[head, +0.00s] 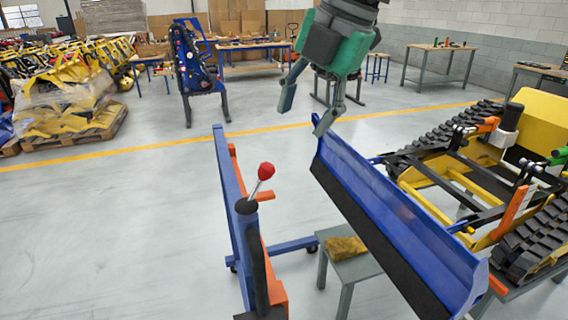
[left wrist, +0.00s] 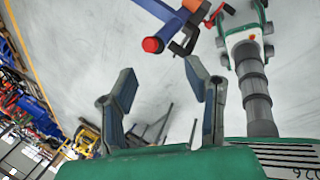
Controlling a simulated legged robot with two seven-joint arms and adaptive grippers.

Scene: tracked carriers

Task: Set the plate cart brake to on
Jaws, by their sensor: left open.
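The plate cart (head: 232,215) is a blue upright frame with orange parts and a low blue foot on castors. A lever (head: 258,187) with a red knob (head: 266,171) rises from a dark round base on it, tilted to the upper right. The red knob also shows in the left wrist view (left wrist: 152,45), beyond the fingertips. My left gripper (head: 303,118) is open and empty, above and behind the knob in the head view, clear of it. Its two fingers spread apart in the left wrist view (left wrist: 160,68). No brake marking is readable. My right gripper is not seen.
A long blue plate (head: 400,215) with a black edge stands right of the cart, before a yellow tracked carrier (head: 470,180). A small grey table (head: 355,268) holds a yellowish block (head: 345,247). Floor left of the cart is clear.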

